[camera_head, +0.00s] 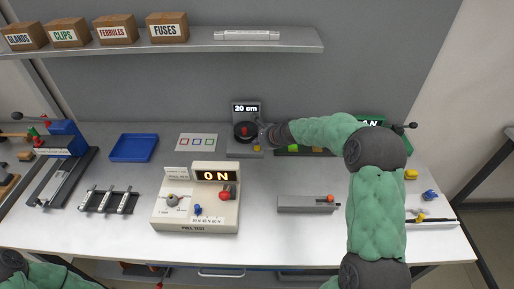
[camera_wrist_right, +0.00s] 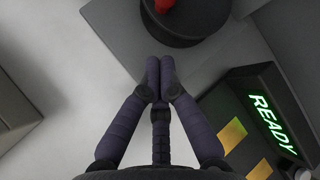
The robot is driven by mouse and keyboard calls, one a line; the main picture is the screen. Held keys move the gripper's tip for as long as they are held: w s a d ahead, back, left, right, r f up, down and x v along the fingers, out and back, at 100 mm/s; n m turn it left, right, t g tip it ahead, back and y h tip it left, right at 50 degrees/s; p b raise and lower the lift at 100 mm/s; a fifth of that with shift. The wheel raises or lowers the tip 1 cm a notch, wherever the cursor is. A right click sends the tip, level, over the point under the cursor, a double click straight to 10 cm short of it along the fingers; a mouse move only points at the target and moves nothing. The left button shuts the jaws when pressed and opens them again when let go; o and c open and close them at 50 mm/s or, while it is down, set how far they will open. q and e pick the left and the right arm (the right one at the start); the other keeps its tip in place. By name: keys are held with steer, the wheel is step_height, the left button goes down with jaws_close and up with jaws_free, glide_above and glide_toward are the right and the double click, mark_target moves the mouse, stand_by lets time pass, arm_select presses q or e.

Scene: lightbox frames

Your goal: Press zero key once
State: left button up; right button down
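A grey gauge unit (camera_head: 240,108) with a "20 cm" display stands at the back middle of the table. It carries a round dark disc (camera_head: 243,131) with a red piece on it; the disc also shows in the wrist view (camera_wrist_right: 190,22). A small yellow key (camera_head: 257,148) sits at the unit's front right; I cannot read a label on it. My right gripper (camera_head: 260,128) is at the unit's right side, above the yellow key. In the wrist view its fingertips (camera_wrist_right: 160,64) are together and empty, over the unit's grey base, just short of the disc. My left gripper is out of view.
A device reading "READY" (camera_wrist_right: 265,115) stands close right of my right gripper in the wrist view. A tester reading "ON" (camera_head: 196,205) stands front middle. A grey block (camera_head: 300,205) lies front right. A shelf with boxes (camera_head: 200,46) hangs above.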

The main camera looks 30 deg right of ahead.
mark_target(258, 149)
steer(key=shift+f, duration=0.1)
stand_by(0.7)
steer(key=shift+f+b, duration=0.35)
steer(key=shift+f+b, duration=0.4)
steer(key=shift+f, duration=0.1)
stand_by(0.9)
steer(key=shift+r, duration=0.1)
steer(key=shift+r+p, duration=0.85)
steer(key=shift+p, duration=0.05)
steer(key=shift+r+p, duration=2.45)
steer(key=shift+r, duration=0.05)
